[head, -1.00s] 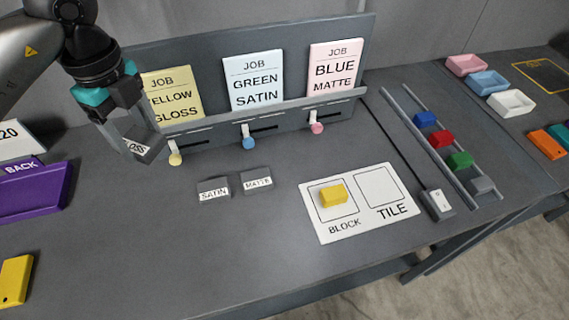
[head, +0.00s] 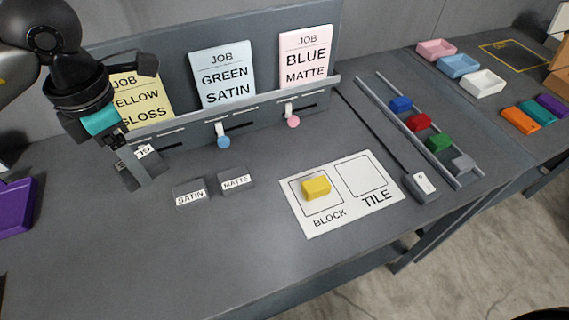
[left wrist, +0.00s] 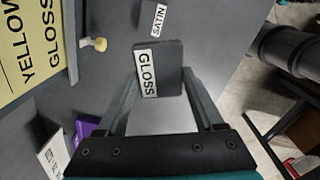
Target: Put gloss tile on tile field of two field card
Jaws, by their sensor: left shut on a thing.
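My left gripper (head: 143,172) is shut on the gloss tile (left wrist: 170,72), a dark grey tile with a white GLOSS label. The tile is between the fingertips in the left wrist view, and its label (head: 143,151) shows partly in the head view. The gripper is at the left of the bench, in front of the yellow job card. The white two field card (head: 348,207) lies to the right. Its block field holds a yellow block (head: 316,186); its tile field (head: 366,176) is empty. My right gripper is not in view.
The satin tile (head: 189,192) and matte tile (head: 236,183) lie between my left gripper and the card. Behind stands the job board with its pegs. A rail of coloured blocks (head: 419,122) and a small switch box (head: 421,186) are right of the card. The front bench surface is clear.

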